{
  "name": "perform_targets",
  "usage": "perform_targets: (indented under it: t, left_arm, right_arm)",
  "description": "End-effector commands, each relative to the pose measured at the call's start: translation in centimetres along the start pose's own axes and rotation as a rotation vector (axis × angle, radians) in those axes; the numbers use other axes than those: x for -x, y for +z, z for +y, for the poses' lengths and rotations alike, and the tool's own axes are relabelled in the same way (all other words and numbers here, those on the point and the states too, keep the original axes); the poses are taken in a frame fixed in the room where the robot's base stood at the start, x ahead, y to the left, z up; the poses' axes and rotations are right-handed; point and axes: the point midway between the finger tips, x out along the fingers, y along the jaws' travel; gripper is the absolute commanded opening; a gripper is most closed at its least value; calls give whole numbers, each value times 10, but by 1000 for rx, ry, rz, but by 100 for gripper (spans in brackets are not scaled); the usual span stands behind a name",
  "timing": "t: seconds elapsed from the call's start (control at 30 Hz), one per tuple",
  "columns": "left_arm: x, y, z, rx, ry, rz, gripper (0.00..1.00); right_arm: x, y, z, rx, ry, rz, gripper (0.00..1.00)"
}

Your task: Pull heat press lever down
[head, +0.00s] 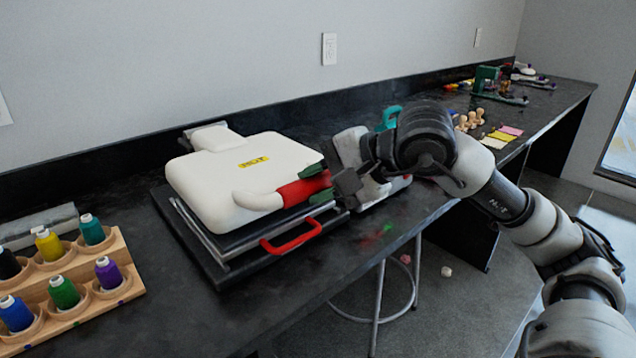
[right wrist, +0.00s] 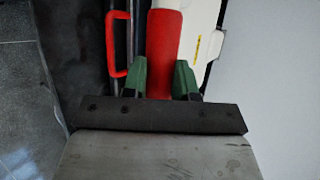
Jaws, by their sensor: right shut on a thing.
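The heat press (head: 225,178) is a white machine with a yellow label, standing on the black counter in the head view. Its lever (head: 303,190) has a red grip on a white arm and points right along the front of the press. My right gripper (head: 318,182) is at the lever's right end, its green fingers on either side of the red grip. The right wrist view shows the red lever grip (right wrist: 163,55) between the two green fingertips (right wrist: 160,80). A red tray handle (head: 291,236) sits below the lever. My left gripper is not in view.
A wooden rack (head: 72,290) with several thread spools stands at the left. Another white device (head: 352,148) with a teal handle stands right of the press, behind my right gripper. A stool (head: 380,300) stands under the counter. Bare counter lies in front of the press.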

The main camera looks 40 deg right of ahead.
Motion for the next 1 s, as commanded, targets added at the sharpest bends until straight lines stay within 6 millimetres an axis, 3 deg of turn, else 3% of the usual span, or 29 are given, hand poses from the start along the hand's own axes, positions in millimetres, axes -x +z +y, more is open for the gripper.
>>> perform_targets:
  t: [0.2, 0.23, 0.4, 0.77, 1.0]
  left_arm:
    - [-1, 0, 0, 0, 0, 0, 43]
    - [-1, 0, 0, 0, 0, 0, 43]
    - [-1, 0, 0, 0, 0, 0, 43]
    - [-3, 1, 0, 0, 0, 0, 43]
    - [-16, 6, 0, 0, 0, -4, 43]
  right_arm:
    - [-5, -1, 8, -8, 29, 0, 0]
    - [-5, 0, 8, -8, 29, 0, 30]
    - [-5, 0, 8, -7, 26, -1, 54]
    - [0, -1, 5, -5, 17, 0, 54]
    - [26, -2, 7, -4, 17, 2, 54]
